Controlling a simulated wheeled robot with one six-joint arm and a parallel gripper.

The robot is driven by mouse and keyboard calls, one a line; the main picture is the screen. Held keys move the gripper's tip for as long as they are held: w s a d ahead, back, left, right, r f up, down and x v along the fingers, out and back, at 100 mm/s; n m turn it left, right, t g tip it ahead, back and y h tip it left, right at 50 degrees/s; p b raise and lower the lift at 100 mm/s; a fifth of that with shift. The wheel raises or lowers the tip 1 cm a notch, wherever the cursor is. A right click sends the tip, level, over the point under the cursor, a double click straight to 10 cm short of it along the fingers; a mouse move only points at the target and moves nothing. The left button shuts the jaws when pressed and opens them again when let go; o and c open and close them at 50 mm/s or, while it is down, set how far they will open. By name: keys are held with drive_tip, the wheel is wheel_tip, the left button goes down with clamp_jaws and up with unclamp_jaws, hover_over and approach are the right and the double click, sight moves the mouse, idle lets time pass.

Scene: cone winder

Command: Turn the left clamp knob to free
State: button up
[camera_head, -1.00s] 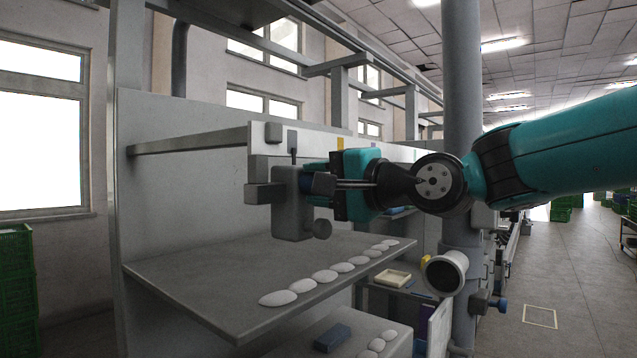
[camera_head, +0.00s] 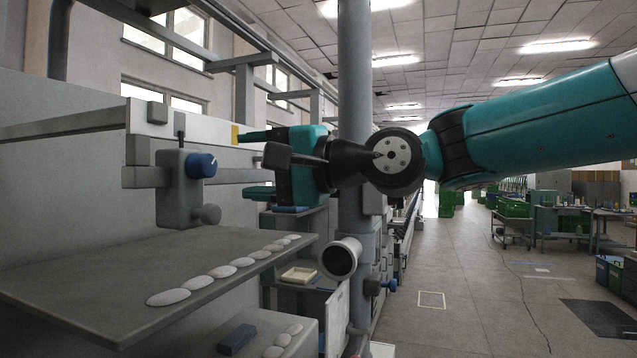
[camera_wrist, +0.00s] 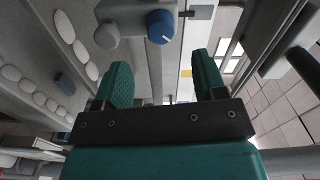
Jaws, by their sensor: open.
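A grey clamp block (camera_head: 181,192) sits on a horizontal rail. On its face is a round blue knob (camera_head: 201,166) with a white pointer mark. A smaller grey knob (camera_head: 207,214) sticks out lower on the block. My gripper (camera_head: 252,163) is to the right of the blue knob, open and empty, apart from it. In the wrist view the blue knob (camera_wrist: 161,26) lies ahead, between the lines of the two teal fingers (camera_wrist: 161,80) and beyond their tips. The grey knob (camera_wrist: 106,36) shows to its left there.
A grey shelf (camera_head: 110,290) with a row of several white oval pieces (camera_head: 222,271) lies below the clamp. A vertical grey column (camera_head: 354,130) with a pipe stub (camera_head: 341,258) stands behind my gripper.

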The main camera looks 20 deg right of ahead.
drive_tip(key=b+v, duration=0.2)
drive_tip(key=v, duration=0.7)
drive_tip(key=shift+s+f, duration=0.1)
drive_tip(key=s+a+f+n+g+h, duration=0.1)
drive_tip(key=s+f+n+g+h, duration=0.15)
drive_tip(key=f, duration=0.55)
drive_tip(key=s+a+f+n+g+h, duration=0.1)
drive_tip(key=a+f+n+g+h, duration=0.15)
drive_tip(key=f, duration=0.45)
drive_tip(key=s+d+f+n+g+h, duration=0.2)
drive_tip(key=s+f+n+g, duration=0.1)
drive_tip(key=s+f, duration=0.4)
drive_tip(key=s+d+f+n+g+h, duration=0.2)
drive_tip(key=s+f+n+g+h, duration=0.1)
drive_tip(key=s+f+n, duration=0.2)
wheel_tip(320, 180, down, 4)
drive_tip(key=shift+s+d+f, duration=0.2)
drive_tip(key=shift+s+d, duration=0.2)
drive_tip(key=shift+s, duration=0.55)
